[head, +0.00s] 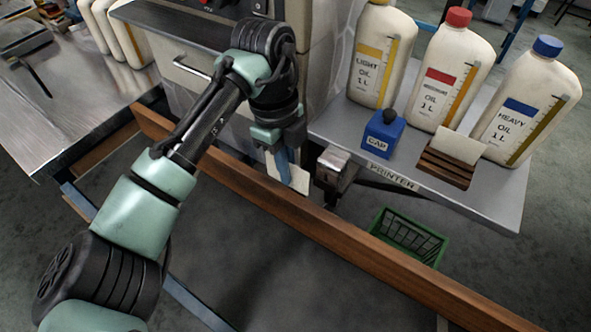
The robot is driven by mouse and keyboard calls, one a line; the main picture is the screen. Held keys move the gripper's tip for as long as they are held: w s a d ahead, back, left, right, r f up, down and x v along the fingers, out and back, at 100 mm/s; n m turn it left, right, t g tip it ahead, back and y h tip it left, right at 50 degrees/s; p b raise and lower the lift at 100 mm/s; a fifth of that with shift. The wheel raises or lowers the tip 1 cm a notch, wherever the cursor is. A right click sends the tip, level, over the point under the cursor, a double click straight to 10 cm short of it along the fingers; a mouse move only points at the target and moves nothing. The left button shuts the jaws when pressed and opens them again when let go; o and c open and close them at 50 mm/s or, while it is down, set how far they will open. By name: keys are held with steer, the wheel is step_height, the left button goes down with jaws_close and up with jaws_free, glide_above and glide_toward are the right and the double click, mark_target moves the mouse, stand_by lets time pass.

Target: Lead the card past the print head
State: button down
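A cream card (299,180) is in my gripper (284,170), which points downward near the middle of the picture. The card shows on both sides of the blue finger, and its middle is hidden behind it. The printer (338,165) is a small grey metal unit at the front left corner of the shelf marked PRINTER. The card is left of the printer, with a small gap between them in this view. The print head itself cannot be made out clearly.
Light, medium and heavy oil bottles (381,55) stand on the grey shelf (490,205). A blue block marked CAP (381,138) and a wooden rack (443,170) with a pale card (459,146) stand before them. A wooden rail (330,228) crosses below; a green crate (400,238) is beyond it.

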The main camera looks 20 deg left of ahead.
steer(key=shift+w+a, duration=0.25)
steer(key=shift+a, duration=0.4)
steer(key=shift+r, duration=0.1)
steer(key=s+a+r+p, duration=0.2)
steer(key=s+r+p, duration=0.3)
steer(key=s+p, duration=0.1)
steer(key=shift+s+r+p, duration=0.35)
steer(key=shift+r+p, duration=0.05)
steer(key=shift+p, duration=0.05)
